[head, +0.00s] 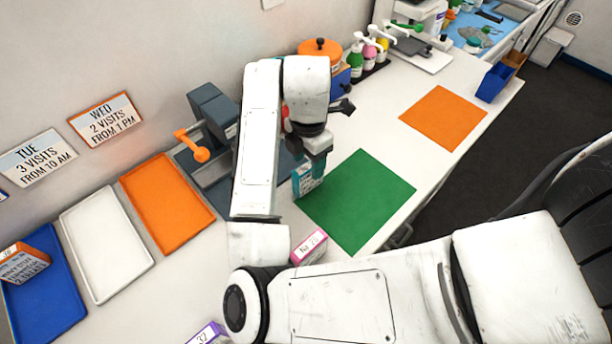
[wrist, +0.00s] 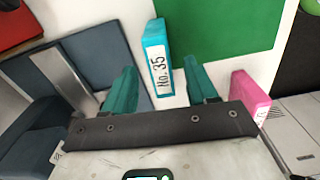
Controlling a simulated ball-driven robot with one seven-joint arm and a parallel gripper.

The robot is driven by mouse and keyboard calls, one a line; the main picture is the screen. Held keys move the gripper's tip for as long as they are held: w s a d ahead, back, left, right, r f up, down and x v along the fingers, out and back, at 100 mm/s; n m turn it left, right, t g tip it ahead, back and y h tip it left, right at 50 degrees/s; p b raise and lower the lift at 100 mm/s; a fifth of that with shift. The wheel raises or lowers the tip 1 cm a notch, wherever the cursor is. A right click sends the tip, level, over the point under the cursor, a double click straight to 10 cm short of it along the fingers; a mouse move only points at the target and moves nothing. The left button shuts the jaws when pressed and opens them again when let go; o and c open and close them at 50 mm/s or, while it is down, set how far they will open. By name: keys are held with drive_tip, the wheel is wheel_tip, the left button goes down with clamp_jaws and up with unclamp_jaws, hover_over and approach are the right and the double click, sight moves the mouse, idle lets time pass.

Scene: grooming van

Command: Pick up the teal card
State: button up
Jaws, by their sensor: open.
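The teal card (head: 305,181) stands upright like a thin box on the white counter, beside the left corner of the green mat. In the wrist view the teal card (wrist: 156,45) shows a white label reading "No. 35". My gripper (head: 316,160) is over the card in the head view, partly hidden by my wrist. In the wrist view the teal fingers of my gripper (wrist: 160,80) are apart, one to each side of the card's near end. I cannot tell whether either finger touches it.
A pink card (head: 309,247) stands nearby, right of my gripper in the wrist view. A purple card (head: 207,334) lies at the bottom edge. A green mat (head: 362,200), a grey device with an orange handle (head: 192,146) and orange (head: 167,204), white (head: 106,244) and blue (head: 48,312) trays are around.

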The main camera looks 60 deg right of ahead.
sight(308, 178)
drive_tip(key=shift+f+p, duration=0.35)
drive_tip(key=shift+f, duration=3.15)
drive_tip(key=c, duration=1.1)
drive_tip(key=shift+o, duration=0.2)
drive_tip(key=shift+r, duration=0.1)
